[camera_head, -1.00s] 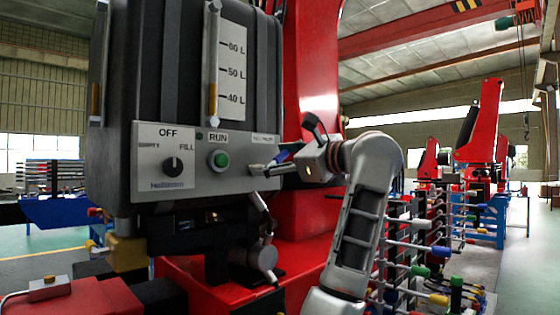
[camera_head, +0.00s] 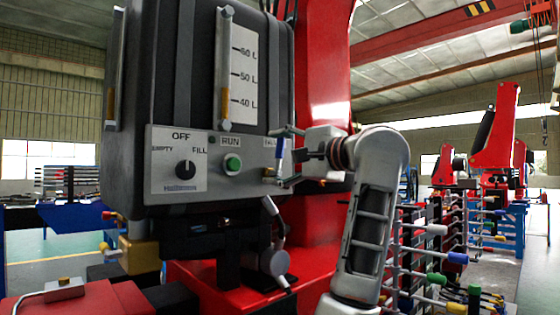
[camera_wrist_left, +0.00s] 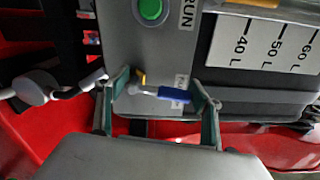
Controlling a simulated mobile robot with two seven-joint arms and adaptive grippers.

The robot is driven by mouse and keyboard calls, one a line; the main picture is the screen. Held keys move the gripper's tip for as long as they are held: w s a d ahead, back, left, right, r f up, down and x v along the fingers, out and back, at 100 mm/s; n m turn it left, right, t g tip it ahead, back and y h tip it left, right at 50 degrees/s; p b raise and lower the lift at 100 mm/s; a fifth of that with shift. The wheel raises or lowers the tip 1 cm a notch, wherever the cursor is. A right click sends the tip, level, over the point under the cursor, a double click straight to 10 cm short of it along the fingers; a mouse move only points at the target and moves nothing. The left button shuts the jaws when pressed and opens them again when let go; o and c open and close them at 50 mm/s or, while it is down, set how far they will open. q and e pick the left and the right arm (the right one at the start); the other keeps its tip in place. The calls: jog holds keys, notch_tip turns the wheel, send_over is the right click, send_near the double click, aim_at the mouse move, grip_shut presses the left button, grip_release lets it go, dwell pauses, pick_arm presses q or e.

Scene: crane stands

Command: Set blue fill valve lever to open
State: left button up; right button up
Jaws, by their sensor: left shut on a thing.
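The blue fill valve lever (camera_head: 279,147) is on the right end of the machine's grey control panel (camera_head: 165,180), and its blue handle is near upright in the head view. In the wrist view the blue handle (camera_wrist_left: 174,94) lies crosswise on a pale metal shank, between two greenish finger pads. My left gripper (camera_head: 284,158) is at the lever, with one finger above and one below it, and is shut on it. The same gripper also fills the wrist view (camera_wrist_left: 163,96). The label beside the lever is partly hidden by the gripper. My right gripper is out of view.
A green RUN button (camera_head: 232,163) and a black selector knob (camera_head: 185,169) sit left of the lever. A jointed silver lever (camera_head: 275,235) hangs below the panel. A red column (camera_head: 322,90) stands close behind, and racks with coloured handles (camera_head: 435,250) are at the right.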

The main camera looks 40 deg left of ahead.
pick_arm(q)
jog(key=shift+s+n, duration=0.3)
jog(key=shift+n, duration=0.6)
jog(key=o, duration=1.6)
jog(key=shift+a, duration=0.1)
jog(key=d, duration=0.8)
jog(key=s+d, duration=0.1)
jog(key=d, duration=0.3)
